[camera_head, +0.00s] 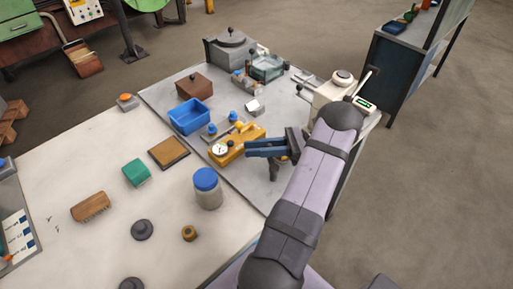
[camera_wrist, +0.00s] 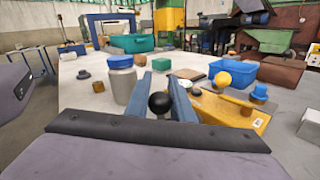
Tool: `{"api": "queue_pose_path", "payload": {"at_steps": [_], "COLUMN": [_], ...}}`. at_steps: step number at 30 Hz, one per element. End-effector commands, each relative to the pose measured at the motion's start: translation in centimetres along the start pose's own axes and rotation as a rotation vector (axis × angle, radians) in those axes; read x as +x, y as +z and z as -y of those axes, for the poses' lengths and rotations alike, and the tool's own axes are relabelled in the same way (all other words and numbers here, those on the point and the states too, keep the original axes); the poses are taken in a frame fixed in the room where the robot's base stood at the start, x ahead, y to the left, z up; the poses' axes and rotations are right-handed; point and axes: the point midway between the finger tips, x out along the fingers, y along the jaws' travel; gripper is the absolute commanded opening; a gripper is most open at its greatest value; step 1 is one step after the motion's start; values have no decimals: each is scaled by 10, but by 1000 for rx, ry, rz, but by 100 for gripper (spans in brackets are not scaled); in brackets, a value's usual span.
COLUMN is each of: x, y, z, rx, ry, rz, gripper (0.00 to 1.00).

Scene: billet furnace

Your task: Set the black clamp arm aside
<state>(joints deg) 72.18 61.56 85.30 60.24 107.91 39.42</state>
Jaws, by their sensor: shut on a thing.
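My gripper (camera_head: 248,147) has two blue fingers, which reach left toward the yellow fixture (camera_head: 240,142) in the head view. In the wrist view the fingers (camera_wrist: 160,80) are shut on the black clamp arm (camera_wrist: 160,104). Its round black knob shows between them, and the rest is mostly hidden. The yellow fixture, with a yellow ball knob and a blue knob, is just to the right of the fingers in the wrist view (camera_wrist: 240,112). A white dial (camera_head: 220,149) sits at its left end in the head view. I cannot tell whether the clamp arm touches the fixture.
A blue bin (camera_head: 189,117) and a brown box (camera_head: 194,87) stand behind the fixture. A blue-lidded jar (camera_head: 207,189) stands left of my gripper. A green block (camera_head: 136,172), a brush (camera_head: 90,206) and dark round parts (camera_head: 142,230) lie on the table, with bare surface between them.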

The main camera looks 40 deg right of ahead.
Motion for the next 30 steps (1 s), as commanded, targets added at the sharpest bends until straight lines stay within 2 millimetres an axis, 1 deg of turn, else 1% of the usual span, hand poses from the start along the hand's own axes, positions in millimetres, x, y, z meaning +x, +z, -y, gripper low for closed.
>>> {"api": "queue_pose_path", "payload": {"at_steps": [7,8,9,10,18,22,26,30], "x": [0,0,0,0,0,-4,-16,-38], "y": [2,2,2,2,1,0,-2,-3], "z": [0,0,0,0,0,0,1,2], "rx": [-2,-2,-2,-2,-1,-1,-3,-5], "ry": [-1,-1,-1,-1,-1,-2,-3,-4], "rz": [3,3,3,3,1,2,0,1], "gripper": [0,28,38,40,40,40,40,40]}}
